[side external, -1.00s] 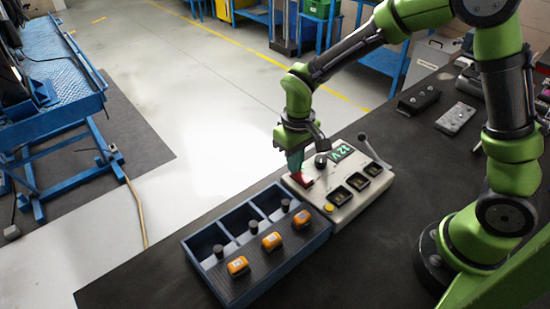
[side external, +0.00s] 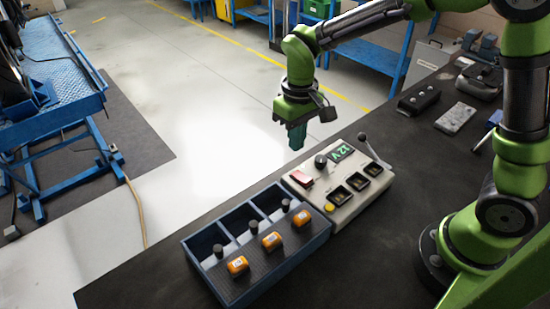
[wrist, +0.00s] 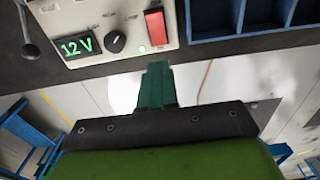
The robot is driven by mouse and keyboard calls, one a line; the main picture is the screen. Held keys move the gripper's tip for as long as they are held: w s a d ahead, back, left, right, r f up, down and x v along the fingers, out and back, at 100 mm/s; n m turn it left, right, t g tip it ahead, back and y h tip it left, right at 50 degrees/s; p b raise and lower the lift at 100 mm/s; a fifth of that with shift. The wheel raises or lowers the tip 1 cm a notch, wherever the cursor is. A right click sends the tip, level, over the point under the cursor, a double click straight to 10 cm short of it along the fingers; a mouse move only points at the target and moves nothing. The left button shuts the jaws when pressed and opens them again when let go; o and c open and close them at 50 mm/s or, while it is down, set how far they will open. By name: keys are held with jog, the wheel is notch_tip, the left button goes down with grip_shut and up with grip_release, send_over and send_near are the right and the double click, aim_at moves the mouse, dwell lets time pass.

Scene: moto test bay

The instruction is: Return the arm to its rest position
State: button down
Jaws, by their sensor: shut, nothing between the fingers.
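My green arm's gripper (side external: 297,137) hangs in the air above and behind the test box, with its teal fingers shut and nothing between them. In the wrist view the shut gripper (wrist: 157,70) points toward the box, apart from it. The cream test box (side external: 343,208) stands on the dark bench, with a red rocker switch (side external: 301,178), a black knob (side external: 321,160), a lit green display (side external: 342,152) reading 12 V and a lever (side external: 372,147). The red switch (wrist: 155,27) and display (wrist: 75,46) also show in the wrist view.
A blue tray (side external: 262,287) with open compartments and several orange relay-like parts (side external: 272,241) sits beside the box. A black block (side external: 418,100), a grey block (side external: 456,117) and a vise (side external: 481,75) lie toward the back right. Bench between tray and arm base is clear.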

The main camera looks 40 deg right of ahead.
jog(key=shift+s+f, duration=0.3)
jog(key=shift+s, duration=0.15)
jog(key=s+d+r+m+t+y, duration=0.2)
jog(key=s+d+r+m+t, duration=0.2)
jog(key=s+r, duration=0.8)
jog(key=s+d+t, duration=0.1)
jog(key=d+t, duration=0.1)
jog(key=t, duration=0.1)
jog(key=shift+s+d+r, duration=0.2)
jog(key=shift+d+r, duration=0.05)
jog(key=c, duration=1.8)
grip_release()
